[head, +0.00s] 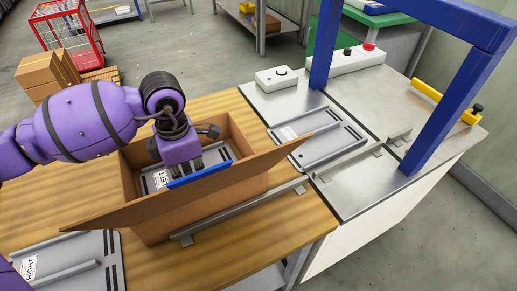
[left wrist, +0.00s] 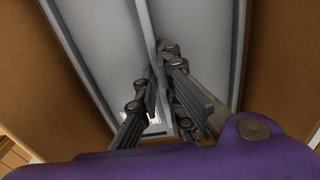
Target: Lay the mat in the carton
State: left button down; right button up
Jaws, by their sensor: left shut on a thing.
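The open cardboard carton (head: 215,203) stands on the wooden table with its near flap spread outward. A grey mat (head: 147,184) with a "LEFT" label lies inside the carton walls. It fills much of the left wrist view (left wrist: 105,35), with a raised rib along its middle and brown cardboard on both sides. My left gripper (head: 188,168) reaches down into the carton and is shut on the mat's rib, with its fingers (left wrist: 156,80) on either side. I cannot tell whether the mat touches the carton floor. My right gripper is not in view.
A grey plate marked "RIGHT" (head: 85,255) lies at the table's near left. A metal rail (head: 240,210) runs beside the carton. A white control box (head: 276,78) stands behind.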

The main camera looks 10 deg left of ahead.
pick_arm(q)
jog(key=c, duration=1.9)
grip_release()
notch_tip(320, 180, up, 12)
jog(key=shift+r, duration=0.15)
